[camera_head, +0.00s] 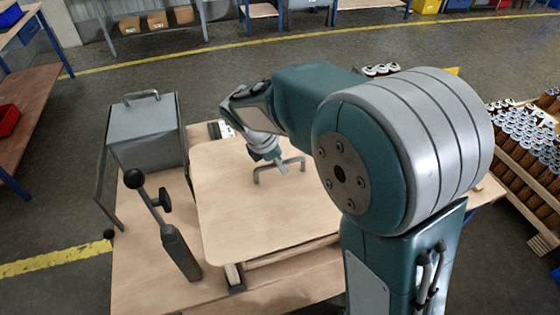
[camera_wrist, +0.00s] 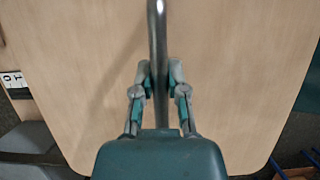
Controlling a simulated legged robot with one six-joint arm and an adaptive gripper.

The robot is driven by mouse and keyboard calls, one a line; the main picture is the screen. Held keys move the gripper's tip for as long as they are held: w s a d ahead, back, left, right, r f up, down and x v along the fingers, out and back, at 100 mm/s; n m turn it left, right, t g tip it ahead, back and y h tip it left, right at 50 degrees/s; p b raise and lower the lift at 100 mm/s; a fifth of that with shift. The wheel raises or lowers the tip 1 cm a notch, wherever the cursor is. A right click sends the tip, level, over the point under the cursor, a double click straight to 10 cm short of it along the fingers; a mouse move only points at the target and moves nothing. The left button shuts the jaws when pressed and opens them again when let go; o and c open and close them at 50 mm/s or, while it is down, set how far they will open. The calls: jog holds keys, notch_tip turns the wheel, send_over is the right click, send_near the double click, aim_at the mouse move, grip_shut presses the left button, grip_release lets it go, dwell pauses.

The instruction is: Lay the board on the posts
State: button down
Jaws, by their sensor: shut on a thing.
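The board (camera_head: 250,215) is a flat, pale wooden panel with rounded corners and a metal bar handle (camera_head: 262,172) on top. My gripper (camera_head: 281,164) is shut on that handle. In the wrist view, my gripper (camera_wrist: 160,82) has one finger on each side of the handle (camera_wrist: 157,28), and the board (camera_wrist: 80,70) fills most of the picture. A short wooden post (camera_head: 232,273) with a dark foot shows under the board's near left corner. The other posts are hidden. I cannot tell whether the board touches the posts or is just above them.
A lever with a black knob (camera_head: 175,240) stands on the workbench (camera_head: 140,270) close to the board's left edge. A grey box with a handle (camera_head: 143,130) is at the back left. Several brown cartridges (camera_head: 525,140) stand in a rack at right.

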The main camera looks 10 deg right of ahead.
jog(key=shift+f, duration=0.55)
jog(key=c, duration=0.6)
grip_release()
jog(key=shift+f, duration=0.1)
jog(key=v, duration=1.2)
jog(key=shift+a, duration=0.1)
jog(key=s+d+m+t+y, duration=0.1)
jog(key=s+d+m, duration=0.3)
jog(key=s+m, duration=0.2)
jog(key=s+d+m+t+y, duration=0.2)
jog(key=s+d+m, duration=0.3)
jog(key=s+m, duration=0.2)
jog(key=s+d+r+m+t+y, duration=0.1)
jog(key=s+d+m, duration=0.3)
jog(key=s+m, duration=0.2)
jog(key=shift+s+d+m+t, duration=0.25)
jog(key=shift+m+t, duration=0.15)
jog(key=shift+m, duration=0.2)
